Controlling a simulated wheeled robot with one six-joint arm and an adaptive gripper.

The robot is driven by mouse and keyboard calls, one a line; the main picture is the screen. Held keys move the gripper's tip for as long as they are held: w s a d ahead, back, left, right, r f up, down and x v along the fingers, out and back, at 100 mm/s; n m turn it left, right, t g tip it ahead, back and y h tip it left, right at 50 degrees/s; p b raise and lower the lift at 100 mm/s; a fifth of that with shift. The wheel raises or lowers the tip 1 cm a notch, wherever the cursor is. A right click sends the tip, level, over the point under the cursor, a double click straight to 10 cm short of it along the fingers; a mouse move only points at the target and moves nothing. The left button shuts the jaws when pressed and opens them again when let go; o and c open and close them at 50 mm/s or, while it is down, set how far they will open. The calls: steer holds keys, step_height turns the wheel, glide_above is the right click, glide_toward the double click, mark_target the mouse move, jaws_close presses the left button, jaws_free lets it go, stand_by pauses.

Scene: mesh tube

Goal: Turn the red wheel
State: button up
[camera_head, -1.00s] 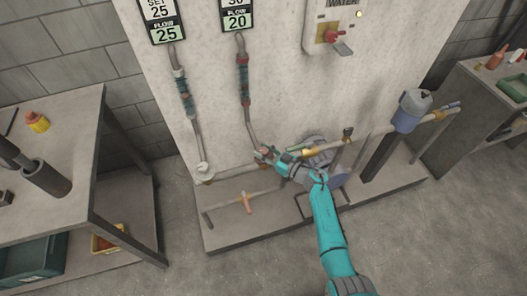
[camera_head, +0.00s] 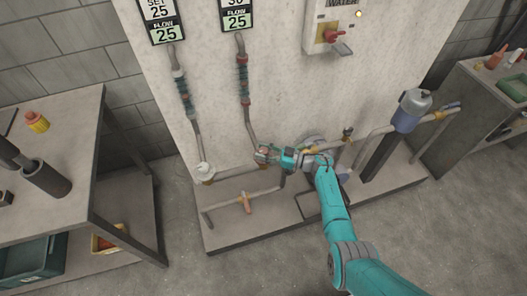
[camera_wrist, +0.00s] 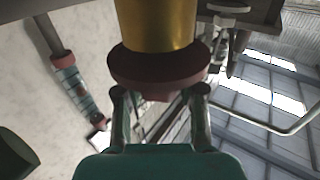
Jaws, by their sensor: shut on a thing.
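The red wheel (camera_wrist: 160,68) is a dark red round handle below a brass valve body (camera_wrist: 158,24) in the wrist view. My gripper (camera_wrist: 160,94) has one finger on each side of the wheel and is shut on it. In the head view my gripper (camera_head: 270,156) is at the pipe joint at the lower end of the right-hand sloping pipe. The wheel is mostly hidden there by my fingers. The right flow display (camera_head: 237,21) reads 25, under a partly cut-off set value that looks like 30. The left display (camera_head: 165,32) reads 25 under set 25.
A horizontal pipe with an orange fitting (camera_head: 247,203) runs low on the plinth. A blue-grey canister (camera_head: 411,110) stands on the right, and a workbench (camera_head: 85,130) on the left. Open floor lies in front.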

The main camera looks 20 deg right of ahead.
steer(key=o, duration=1.2)
steer(key=shift+c, duration=0.2)
steer(key=v, duration=1.2)
